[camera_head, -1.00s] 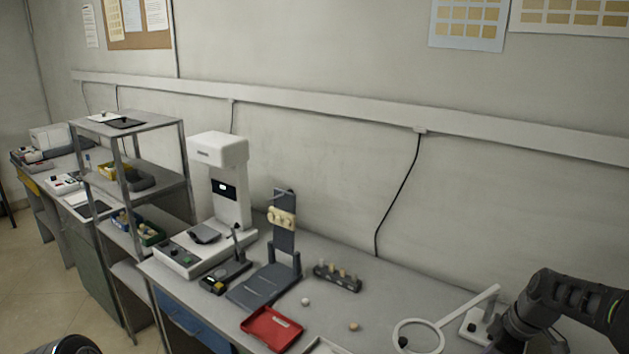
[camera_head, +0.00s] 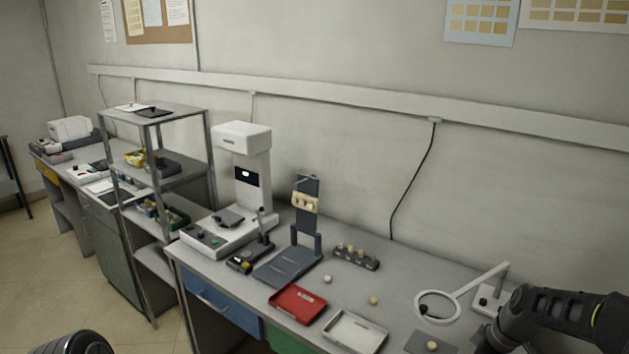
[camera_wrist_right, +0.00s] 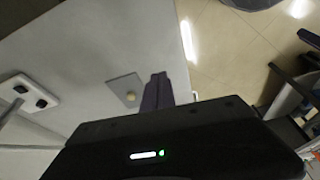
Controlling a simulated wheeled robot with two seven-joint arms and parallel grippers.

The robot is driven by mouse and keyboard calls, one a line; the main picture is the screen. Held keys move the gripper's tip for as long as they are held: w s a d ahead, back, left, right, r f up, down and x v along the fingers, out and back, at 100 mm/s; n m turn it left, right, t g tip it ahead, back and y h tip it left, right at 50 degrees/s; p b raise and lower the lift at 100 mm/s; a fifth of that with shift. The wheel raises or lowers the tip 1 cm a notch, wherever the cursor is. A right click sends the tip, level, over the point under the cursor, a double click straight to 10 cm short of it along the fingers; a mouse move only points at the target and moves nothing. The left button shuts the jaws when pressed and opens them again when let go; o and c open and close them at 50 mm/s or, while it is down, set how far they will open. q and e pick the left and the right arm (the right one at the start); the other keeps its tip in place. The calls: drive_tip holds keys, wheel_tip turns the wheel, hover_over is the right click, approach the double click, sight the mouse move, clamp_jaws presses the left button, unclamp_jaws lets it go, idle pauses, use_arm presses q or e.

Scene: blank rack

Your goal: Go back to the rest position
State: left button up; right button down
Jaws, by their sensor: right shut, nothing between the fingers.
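My right arm (camera_head: 560,318) comes in at the lower right of the head view, above the right end of the bench (camera_head: 400,285). Its gripper (camera_wrist_right: 158,80) shows in the wrist view as two dark fingers close together, shut and empty. Beside the fingertips lies a grey square plate (camera_wrist_right: 121,86) with a tan round piece (camera_wrist_right: 130,96) on it; the fingers hold neither. A dark rounded part of my body shows at the lower left of the head view. My left gripper is not in view.
A magnifier (camera_head: 466,289) stands near my right arm. A white tray (camera_head: 340,345), red tray (camera_head: 298,304), dark upright stand (camera_head: 307,222), peg block (camera_head: 356,257) and white machine (camera_head: 245,180) stand farther left. Loose round pieces (camera_head: 374,301) lie between. Floor is clear at left.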

drive_tip(key=s+a+f+m+y, duration=0.1)
drive_tip(key=s+a+f+m, duration=0.15)
drive_tip(key=a+f, duration=0.55)
drive_tip(key=s+a+f+m, duration=0.2)
drive_tip(key=s+a+f, duration=0.2)
drive_tip(key=a+f, duration=0.4)
drive_tip(key=s+a+f+m+g, duration=0.1)
drive_tip(key=s+a+f+m, duration=0.2)
drive_tip(key=s+a, duration=0.4)
drive_tip(key=s+a+f+m+g, duration=0.1)
drive_tip(key=s+a+f+m, duration=0.2)
drive_tip(key=s, duration=0.9)
drive_tip(key=a+f, duration=0.2)
drive_tip(key=a, duration=0.2)
drive_tip(key=shift+s+y+b, duration=0.3)
drive_tip(key=shift+s+b, duration=0.1)
drive_tip(key=shift+a, duration=0.1)
